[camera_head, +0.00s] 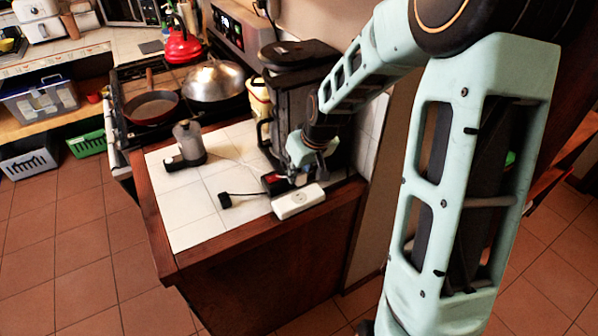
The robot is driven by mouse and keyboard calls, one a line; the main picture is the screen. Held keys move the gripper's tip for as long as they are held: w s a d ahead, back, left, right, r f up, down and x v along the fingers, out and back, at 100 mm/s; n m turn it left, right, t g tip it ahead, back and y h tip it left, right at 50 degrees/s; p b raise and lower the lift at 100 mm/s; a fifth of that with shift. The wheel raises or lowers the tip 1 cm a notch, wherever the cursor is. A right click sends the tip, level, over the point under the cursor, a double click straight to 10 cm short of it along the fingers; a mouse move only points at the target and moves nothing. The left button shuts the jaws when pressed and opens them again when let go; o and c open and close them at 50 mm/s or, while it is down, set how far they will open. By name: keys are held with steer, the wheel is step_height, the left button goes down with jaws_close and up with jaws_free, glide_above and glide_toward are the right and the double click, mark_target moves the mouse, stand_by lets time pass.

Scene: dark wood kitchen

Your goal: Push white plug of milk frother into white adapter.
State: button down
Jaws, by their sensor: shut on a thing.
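The white adapter (299,201) is a small power strip lying on the white tiled counter near its front right corner. My gripper (292,181) points down just behind the adapter, close to it. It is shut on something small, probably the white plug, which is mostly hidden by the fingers. I cannot tell whether the plug touches the adapter's sockets. The milk frother (187,141), a grey jug on a black base, stands at the left of the counter. A thin white cord runs across the tiles from it toward my gripper.
A black plug (225,201) with a black cord lies left of the adapter. A black coffee maker (298,85) stands close behind my gripper. A stove with a red pan (151,106) and a lidded pan (216,82) is farther back. The front left tiles are clear.

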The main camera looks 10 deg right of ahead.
mark_target(301, 185)
steer(key=shift+f+b, duration=1.85)
steer(key=shift+f, duration=0.65)
steer(key=shift+f+b, duration=0.5)
steer(key=shift+f, duration=0.1)
steer(key=c, duration=1.6)
jaws_free()
steer(key=shift+r, duration=0.15)
steer(key=v, duration=1.1)
steer(key=shift+s+r, duration=0.25)
steer(key=shift+r, duration=0.1)
